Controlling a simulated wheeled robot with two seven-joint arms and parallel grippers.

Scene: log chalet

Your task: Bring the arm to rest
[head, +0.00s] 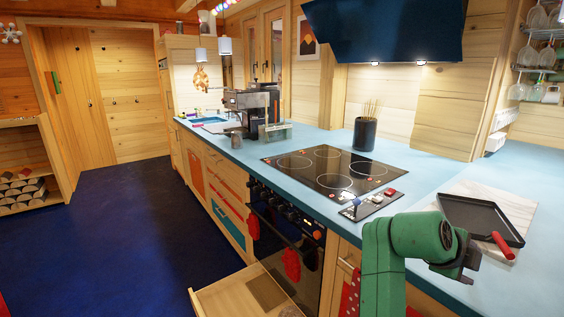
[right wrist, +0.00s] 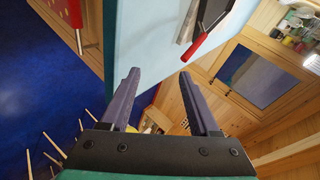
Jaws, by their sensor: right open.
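My right arm rises at the lower right of the head view, with its gripper (head: 468,263) above the front of the blue counter (head: 440,185). In the right wrist view my right gripper (right wrist: 158,80) is open, with two dark fingers apart and nothing between them. My left gripper is not in view.
A black tray-like pan (head: 482,218) with a red handle lies on a pale board beside my right gripper. The black cooktop (head: 325,168) and a dark utensil holder (head: 365,133) are farther back. An open drawer (head: 245,295) juts out low. The blue floor (head: 110,240) is clear at left.

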